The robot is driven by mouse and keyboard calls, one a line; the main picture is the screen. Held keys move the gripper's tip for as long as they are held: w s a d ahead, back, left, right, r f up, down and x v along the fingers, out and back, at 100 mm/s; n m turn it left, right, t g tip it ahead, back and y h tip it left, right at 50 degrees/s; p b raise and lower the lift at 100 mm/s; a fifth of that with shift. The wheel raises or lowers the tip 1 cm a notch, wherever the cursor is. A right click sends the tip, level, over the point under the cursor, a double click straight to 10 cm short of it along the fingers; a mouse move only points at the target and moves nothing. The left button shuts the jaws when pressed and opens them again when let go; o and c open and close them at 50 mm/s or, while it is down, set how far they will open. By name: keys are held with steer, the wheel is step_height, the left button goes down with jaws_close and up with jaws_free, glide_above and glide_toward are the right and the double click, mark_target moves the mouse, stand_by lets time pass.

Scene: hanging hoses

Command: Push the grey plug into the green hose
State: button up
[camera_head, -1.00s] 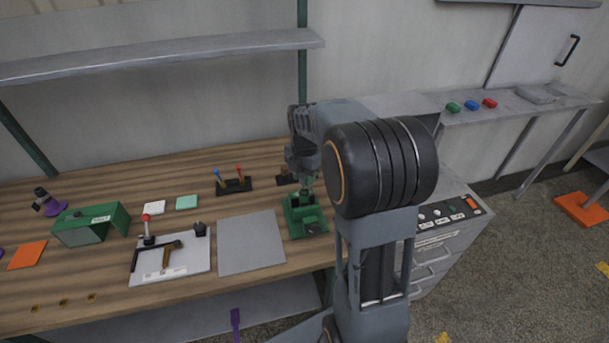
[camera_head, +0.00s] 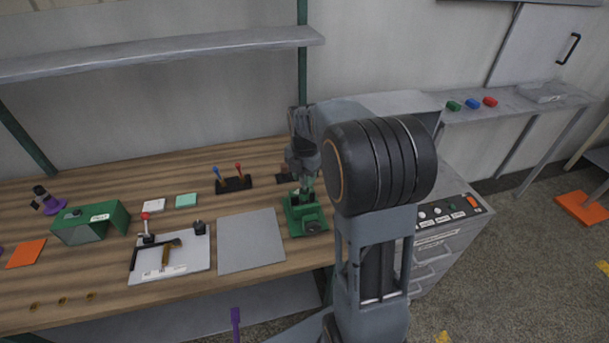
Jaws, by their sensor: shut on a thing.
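My gripper (camera_head: 305,176) points down over a green fixture (camera_head: 307,226) at the right end of the wooden bench. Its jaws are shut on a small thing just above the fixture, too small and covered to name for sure. A greenish upright piece shows between the jaws and the fixture; I cannot tell whether it is the green hose. The grey plug cannot be picked out; the jaws and arm may hide it.
A grey mat (camera_head: 251,242) lies left of the fixture. A black stand with red and blue knobs (camera_head: 233,184) is behind. A grey drawer cabinet (camera_head: 447,243) stands right.

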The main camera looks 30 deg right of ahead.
steer(key=shift+f+b, duration=0.8)
steer(key=shift+f, duration=0.5)
steer(key=o, duration=1)
steer(key=shift+c, duration=0.2)
step_height(320, 180, up, 14)
steer(key=shift+p, duration=0.3)
steer(key=shift+f, duration=0.1)
